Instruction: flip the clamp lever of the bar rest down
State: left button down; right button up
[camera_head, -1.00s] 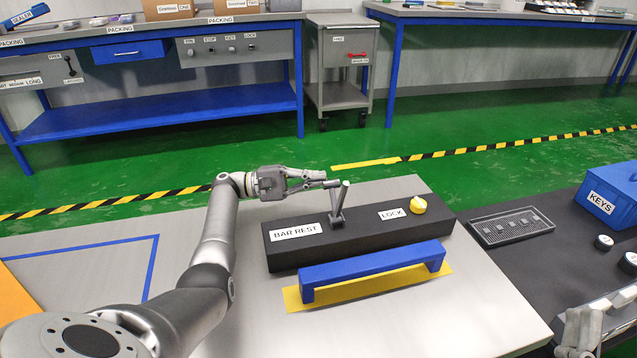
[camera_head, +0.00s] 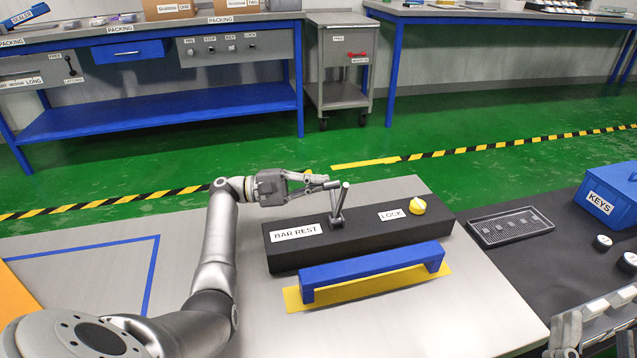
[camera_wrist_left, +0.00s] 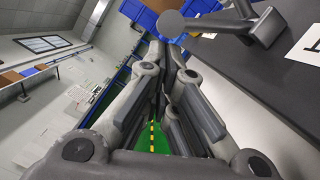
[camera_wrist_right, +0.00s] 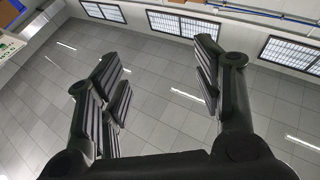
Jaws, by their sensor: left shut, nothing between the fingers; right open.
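The bar rest (camera_head: 390,222) is a long black block labelled BAR REST on the bench in the head view. Its grey clamp lever (camera_head: 340,203) stands up from the top, slightly tilted. In the left wrist view the lever (camera_wrist_left: 232,26) shows large at the top, its round end near the fingers. My left gripper (camera_head: 325,182) is shut and empty, its fingertips just left of the lever's upper end; I cannot tell whether they touch. My right gripper (camera_wrist_right: 158,75) is open and empty in its wrist view, and only partly seen at the head view's lower right.
A yellow LOCK knob (camera_head: 417,206) sits on the block's right end. A blue handle-shaped bar (camera_head: 373,266) stands in front on a yellow strip (camera_head: 365,289). A black mat to the right holds a grey tray (camera_head: 511,227) and a blue KEYS box (camera_head: 610,192).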

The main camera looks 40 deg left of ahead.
pick_arm(q)
jog(key=shift+r, duration=0.1)
jog(key=s+d+r+m+y+p, duration=0.1)
jog(key=s+d+r+m, duration=0.1)
jog(key=m, duration=0.4)
jog(key=s+d+r+m+g+y+p, duration=0.1)
jog(key=s+d+r+m+y, duration=0.1)
jog(key=s+d+m, duration=0.3)
jog(key=d+m, duration=0.1)
jog(key=m, duration=0.1)
jog(key=shift+r+m+p, duration=0.3)
jog(key=shift+p, duration=0.05)
pick_arm(e)
notch_tip(320, 180, down, 12)
jog(key=d+g+h, duration=0.1)
jog(key=g+h, duration=0.1)
jog(key=g, duration=0.5)
jog(key=shift+w+d+r, duration=0.2)
jog(key=shift+w+d, duration=0.05)
jog(key=shift+d, duration=0.05)
jog(key=shift+w+a+r, duration=0.1)
pick_arm(q)
jog(key=v, duration=1.2)
jog(key=shift+r, duration=0.25)
jog(key=shift+w, duration=0.1)
